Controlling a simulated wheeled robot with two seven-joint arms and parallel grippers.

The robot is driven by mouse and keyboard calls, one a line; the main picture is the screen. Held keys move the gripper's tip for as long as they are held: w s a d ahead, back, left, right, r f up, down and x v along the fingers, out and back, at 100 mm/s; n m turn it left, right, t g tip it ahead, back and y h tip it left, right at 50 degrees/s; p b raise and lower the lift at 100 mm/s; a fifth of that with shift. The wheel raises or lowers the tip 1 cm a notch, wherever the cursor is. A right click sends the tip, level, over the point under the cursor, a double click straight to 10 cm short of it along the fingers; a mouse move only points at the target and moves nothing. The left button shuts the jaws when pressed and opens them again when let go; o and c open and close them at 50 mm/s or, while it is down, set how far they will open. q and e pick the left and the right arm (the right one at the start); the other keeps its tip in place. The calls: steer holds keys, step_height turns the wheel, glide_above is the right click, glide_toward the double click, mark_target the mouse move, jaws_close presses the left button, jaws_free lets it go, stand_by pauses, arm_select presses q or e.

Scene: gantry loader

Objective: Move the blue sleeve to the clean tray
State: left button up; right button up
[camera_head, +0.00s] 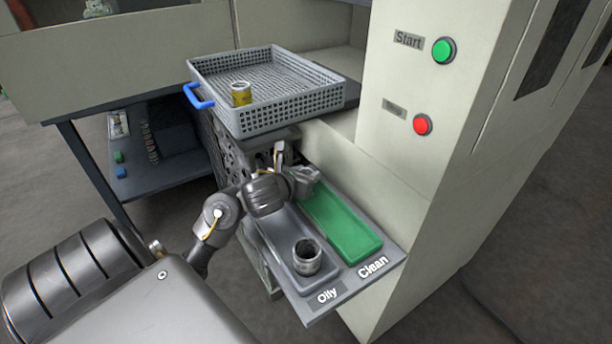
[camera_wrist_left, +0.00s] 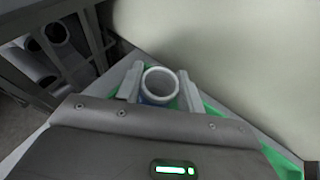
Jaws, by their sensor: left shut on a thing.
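The blue sleeve (camera_wrist_left: 158,99), with a pale ring-shaped rim, stands between the two fingers of my left gripper (camera_wrist_left: 160,88) in the left wrist view. The gripper is shut on it. In the head view my left gripper (camera_head: 303,178) is at the far end of the green clean tray (camera_head: 345,232), and it hides the sleeve there. Green tray surface (camera_wrist_left: 213,111) shows around and below the sleeve in the wrist view. Whether the sleeve touches the tray floor cannot be told. My right gripper is not in view.
The grey oily tray (camera_head: 272,229) lies left of the clean tray and holds a grey metal sleeve (camera_head: 307,257). A grey mesh basket (camera_head: 290,117) with a yellow sleeve (camera_head: 241,94) stands behind. The machine wall (camera_head: 400,170) rises close on the right.

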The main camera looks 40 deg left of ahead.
arm_select(q)
steer(key=shift+d+r, duration=0.1)
steer(key=shift+d, duration=0.1)
steer(key=shift+a, duration=0.1)
steer(key=o, duration=1.1)
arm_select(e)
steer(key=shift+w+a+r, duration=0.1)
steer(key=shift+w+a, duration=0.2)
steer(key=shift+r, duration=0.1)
